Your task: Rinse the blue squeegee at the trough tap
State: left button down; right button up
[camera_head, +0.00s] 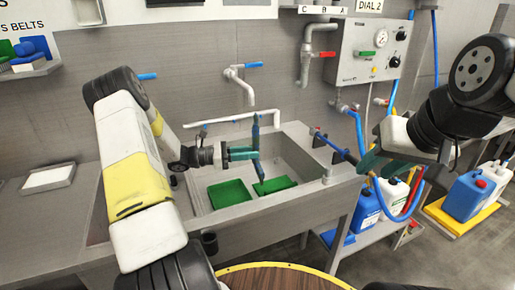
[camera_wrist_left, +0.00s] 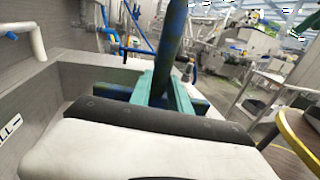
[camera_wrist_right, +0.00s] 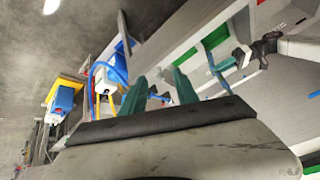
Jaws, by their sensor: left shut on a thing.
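My left gripper (camera_head: 240,153) is shut on the blue squeegee (camera_head: 256,134) and holds it upright over the trough (camera_head: 310,162). In the left wrist view, the squeegee (camera_wrist_left: 173,40) rises from between the green fingers (camera_wrist_left: 163,90). The trough tap (camera_head: 240,84), with a blue lever, is on the wall behind and above the squeegee, its spout pointing down. I see no clear water stream. My right gripper (camera_head: 383,155) is to the right of the trough, apart from it. The right wrist view shows its fingers (camera_wrist_right: 160,88) apart with nothing gripped.
Two green objects (camera_head: 230,193) (camera_head: 274,185) lie in the trough. A white pipe (camera_head: 230,118) runs along its back. A blue hose (camera_head: 358,130) and control box (camera_head: 370,50) are at the right. Blue and white jugs (camera_head: 366,208) stand below. A round brown top (camera_head: 285,278) is in front.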

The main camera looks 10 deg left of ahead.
jog(key=shift+o, duration=0.2)
jog(key=m+t+y, duration=0.8)
jog(key=m+t, duration=0.1)
jog(key=m, duration=0.3)
send_near(255, 65)
jog(key=x, duration=1.1)
jog(key=shift+w, duration=0.15)
jog(key=shift+c, duration=0.5)
grip_shut()
